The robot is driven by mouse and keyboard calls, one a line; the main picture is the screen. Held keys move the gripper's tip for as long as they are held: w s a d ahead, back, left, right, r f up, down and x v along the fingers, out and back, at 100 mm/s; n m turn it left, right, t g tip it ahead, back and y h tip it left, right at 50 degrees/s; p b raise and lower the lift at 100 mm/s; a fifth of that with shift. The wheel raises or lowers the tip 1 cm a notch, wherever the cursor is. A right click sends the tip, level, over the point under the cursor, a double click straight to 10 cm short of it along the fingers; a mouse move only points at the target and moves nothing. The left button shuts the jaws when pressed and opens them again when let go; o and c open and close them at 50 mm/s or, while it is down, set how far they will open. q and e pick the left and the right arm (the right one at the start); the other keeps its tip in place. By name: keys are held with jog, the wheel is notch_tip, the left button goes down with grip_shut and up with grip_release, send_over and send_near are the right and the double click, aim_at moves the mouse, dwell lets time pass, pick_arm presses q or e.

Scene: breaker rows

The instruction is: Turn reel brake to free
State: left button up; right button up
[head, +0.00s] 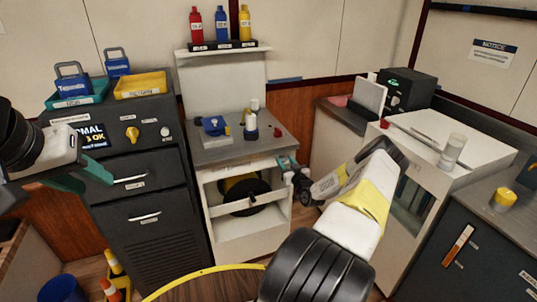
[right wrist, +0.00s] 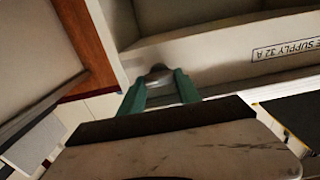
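The cable reel (head: 243,193), black with a yellow part, sits in the open bay of the white cabinet (head: 250,245). My right gripper (head: 287,164) is at the right edge of this bay. In the right wrist view, its two teal fingers (right wrist: 160,88) stand apart on either side of a small round metallic knob (right wrist: 158,73) on the cabinet. The knob fills most of the gap at the fingertips; I cannot tell whether they press on it. The knob's marking and setting are not readable. My left gripper (head: 82,178) is at the far left, its teal fingers apart and empty.
A blue device (head: 214,125) and small bottles stand on the cabinet top. A dark panel (head: 130,145) with a yellow knob stands to the left. A white counter (head: 440,135) with a glass is to the right. A yellow hoop (head: 195,275) lies low in front.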

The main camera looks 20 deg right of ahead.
grip_shut()
jog(key=shift+n, duration=0.3)
jog(key=n, duration=0.3)
jog(key=shift+a, duration=0.1)
jog(key=n, duration=1)
jog(key=shift+a+f, duration=0.1)
jog(key=shift+f, duration=0.05)
jog(key=shift+n, duration=2.1)
jog(key=shift+f, duration=0.1)
